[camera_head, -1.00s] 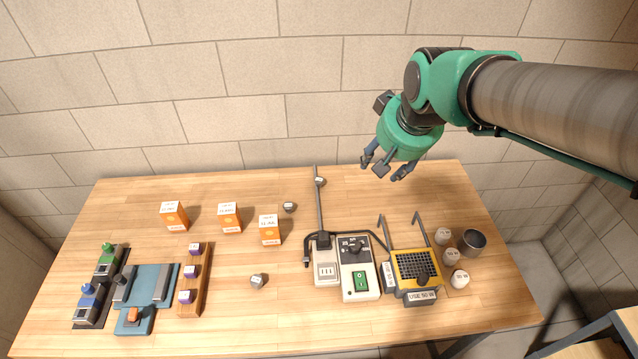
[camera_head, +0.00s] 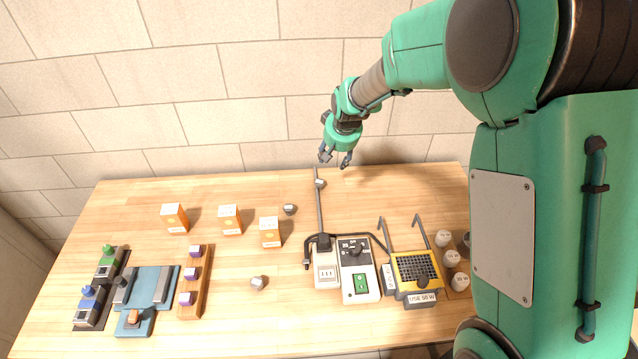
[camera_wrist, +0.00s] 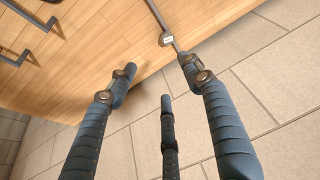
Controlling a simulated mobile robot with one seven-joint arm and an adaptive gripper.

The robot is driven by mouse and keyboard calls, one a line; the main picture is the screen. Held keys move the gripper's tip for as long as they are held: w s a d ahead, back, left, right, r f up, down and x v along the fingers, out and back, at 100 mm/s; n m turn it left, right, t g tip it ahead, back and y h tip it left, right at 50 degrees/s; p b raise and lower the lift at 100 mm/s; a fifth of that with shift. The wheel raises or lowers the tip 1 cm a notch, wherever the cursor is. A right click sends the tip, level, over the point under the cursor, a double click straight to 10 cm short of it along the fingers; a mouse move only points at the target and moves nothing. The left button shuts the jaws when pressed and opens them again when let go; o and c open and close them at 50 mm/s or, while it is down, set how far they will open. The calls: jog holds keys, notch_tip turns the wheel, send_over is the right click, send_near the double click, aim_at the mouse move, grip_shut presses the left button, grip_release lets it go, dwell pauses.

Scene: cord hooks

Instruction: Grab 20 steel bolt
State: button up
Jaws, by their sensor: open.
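Three small grey metal pieces with white labels, which look like steel bolts, show in the head view. One bolt (camera_head: 288,208) lies right of the orange boxes. A second bolt (camera_head: 257,283) lies nearer the front. A third labelled grey piece (camera_head: 319,184) is at the upper part of a dark rod, and a labelled piece (camera_wrist: 166,40) shows on the rod in the wrist view. The numbers are too small to read. My gripper (camera_head: 336,158) is open and empty above the table's back edge, just above the rod's far end. In the wrist view its fingers (camera_wrist: 158,82) are spread with nothing between them.
Three orange boxes (camera_head: 230,219) stand at the back left. A wooden rack (camera_head: 192,302) holds purple-topped pieces beside a blue fixture (camera_head: 144,320). A white switch box (camera_head: 359,288) and a yellow-topped device (camera_head: 416,268) stand right. Table between the two loose bolts is clear.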

jog(key=a+x, duration=0.1)
jog(key=x, duration=0.9)
jog(key=shift+w+a, duration=0.35)
jog(key=shift+w, duration=0.15)
jog(key=shift+f, duration=0.15)
send_over(320, 182)
jog(key=s, duration=0.2)
jog(key=shift+s+d+f+b, duration=0.1)
jog(key=shift+d+f+b, duration=0.1)
jog(key=shift+f, duration=1.75)
jog(key=shift+s+d+f+b, duration=0.1)
jog(key=shift+f+b, duration=0.05)
jog(key=shift+f, duration=1.8)
jog(key=shift+b+x, duration=0.3)
jog(key=shift+x, duration=2.3)
jog(key=shift+a, duration=0.15)
jog(key=shift+c, duration=0.5)
jog(key=c, duration=1.2)
